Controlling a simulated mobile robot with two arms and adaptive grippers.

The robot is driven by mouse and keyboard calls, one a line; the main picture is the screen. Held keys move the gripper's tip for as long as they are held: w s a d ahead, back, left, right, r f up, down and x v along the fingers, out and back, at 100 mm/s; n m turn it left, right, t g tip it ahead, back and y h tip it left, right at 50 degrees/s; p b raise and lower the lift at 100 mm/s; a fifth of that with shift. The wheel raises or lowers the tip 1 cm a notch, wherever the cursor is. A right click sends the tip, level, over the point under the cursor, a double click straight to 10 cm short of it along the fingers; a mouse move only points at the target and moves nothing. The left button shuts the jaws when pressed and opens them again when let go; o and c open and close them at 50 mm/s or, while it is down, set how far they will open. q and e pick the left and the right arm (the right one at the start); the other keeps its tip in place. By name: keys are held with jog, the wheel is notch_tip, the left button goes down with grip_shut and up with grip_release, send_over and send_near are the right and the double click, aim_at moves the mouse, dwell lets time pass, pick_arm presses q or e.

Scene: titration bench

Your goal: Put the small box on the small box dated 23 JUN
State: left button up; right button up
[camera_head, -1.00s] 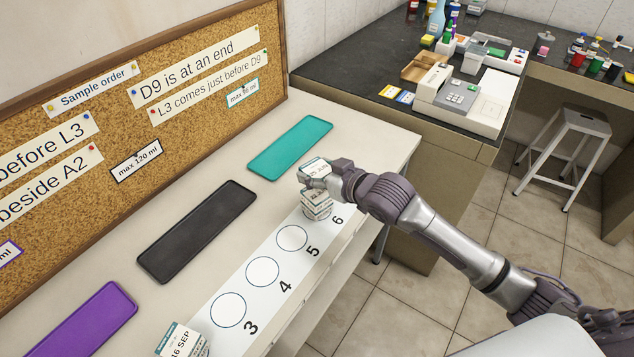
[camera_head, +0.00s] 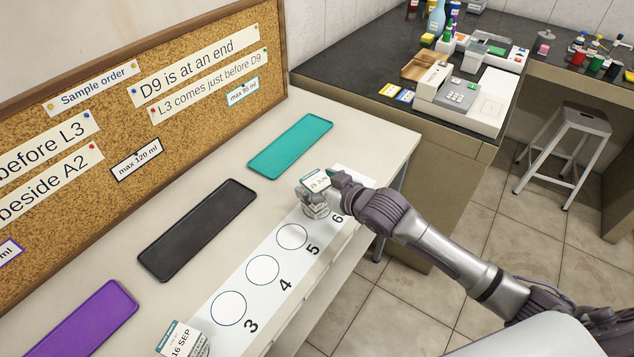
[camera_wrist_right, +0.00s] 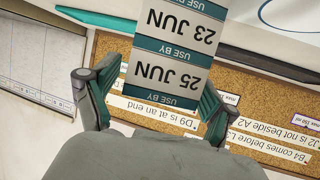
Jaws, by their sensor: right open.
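The small box dated 25 JUN (camera_head: 316,182) sits on top of the small box dated 23 JUN (camera_wrist_right: 182,28), at place 6 of the numbered strip. In the right wrist view, which is upside down, the 25 JUN face (camera_wrist_right: 165,75) lines up against the 23 JUN face. My right gripper (camera_head: 322,190) is open, with one finger on each side of the 25 JUN box; a gap shows at one finger at least. The lower box is mostly hidden by my gripper in the head view. My left gripper is not in view.
Another small box dated 16 SEP (camera_head: 182,340) stands at the strip's near end. Places 3, 4 and 5 on the white strip (camera_head: 262,258) are empty. Teal (camera_head: 290,146), black (camera_head: 198,230) and purple (camera_head: 85,325) trays lie empty before the cork board (camera_head: 200,130).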

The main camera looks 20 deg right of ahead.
jog(key=v, duration=1.2)
